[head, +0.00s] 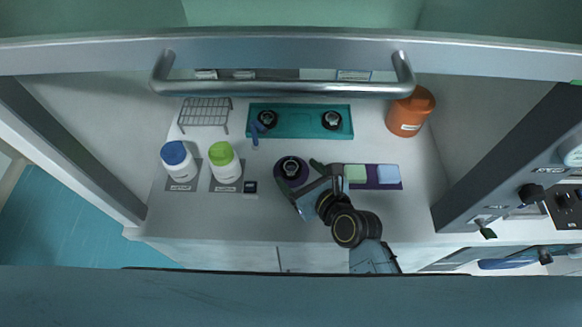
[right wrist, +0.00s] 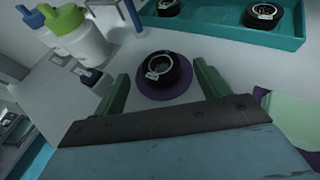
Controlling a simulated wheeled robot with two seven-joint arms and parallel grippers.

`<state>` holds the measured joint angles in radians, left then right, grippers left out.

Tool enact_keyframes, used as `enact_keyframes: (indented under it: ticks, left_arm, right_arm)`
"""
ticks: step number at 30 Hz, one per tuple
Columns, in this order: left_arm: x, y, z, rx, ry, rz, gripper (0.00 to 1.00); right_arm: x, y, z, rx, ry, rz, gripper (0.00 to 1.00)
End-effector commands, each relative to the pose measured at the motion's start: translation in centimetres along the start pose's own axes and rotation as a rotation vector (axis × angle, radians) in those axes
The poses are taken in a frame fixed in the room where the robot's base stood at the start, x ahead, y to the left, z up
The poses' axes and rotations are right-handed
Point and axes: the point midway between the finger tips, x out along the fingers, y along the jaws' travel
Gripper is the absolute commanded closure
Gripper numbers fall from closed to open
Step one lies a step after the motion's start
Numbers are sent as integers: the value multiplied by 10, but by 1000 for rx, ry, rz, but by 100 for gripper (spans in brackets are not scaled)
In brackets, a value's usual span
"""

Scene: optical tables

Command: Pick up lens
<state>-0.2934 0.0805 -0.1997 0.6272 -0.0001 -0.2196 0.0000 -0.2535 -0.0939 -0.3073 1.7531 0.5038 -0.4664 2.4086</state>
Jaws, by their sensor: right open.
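A black ring-shaped lens (head: 291,167) sits on a round purple pad (head: 281,181) in the middle of the work surface. The right wrist view also shows the lens (right wrist: 161,72) on its purple pad (right wrist: 180,92). My right gripper (head: 298,186) is just in front of the lens. In the right wrist view its green fingers (right wrist: 161,84) are spread wide, one on each side of the pad, with nothing held. Two similar lenses, one at left (head: 267,119) and one at right (head: 332,120), stand in a teal tray (head: 299,109) behind. My left gripper is out of view.
Two bottles, blue-capped (head: 178,162) and green-capped (head: 224,162), stand at left near a wire rack (head: 205,112). An orange jar (head: 410,112) is at back right. Green and blue pads (head: 356,173) lie on a purple mat at right. A metal handle bar (head: 285,88) spans the front above the tray.

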Motion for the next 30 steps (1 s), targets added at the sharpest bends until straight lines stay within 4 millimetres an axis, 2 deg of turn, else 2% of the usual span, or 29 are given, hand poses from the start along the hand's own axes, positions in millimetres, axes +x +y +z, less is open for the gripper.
enact_keyframes:
  ticks: [3, 6, 14, 26, 30]
  left_arm:
    - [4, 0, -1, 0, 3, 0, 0]
    - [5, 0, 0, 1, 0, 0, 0]
    - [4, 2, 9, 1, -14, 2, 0]
    - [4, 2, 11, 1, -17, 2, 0]
    - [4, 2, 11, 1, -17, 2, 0]
  right_arm:
    - [19, -1, 0, -1, -1, 0, 25]
    - [27, 0, 0, 0, 0, -1, 25]
    - [28, 0, 0, 0, 0, -1, 25]
    - [28, -1, 0, 0, 0, -1, 78]
    - [28, -1, 0, 0, 0, -2, 79]
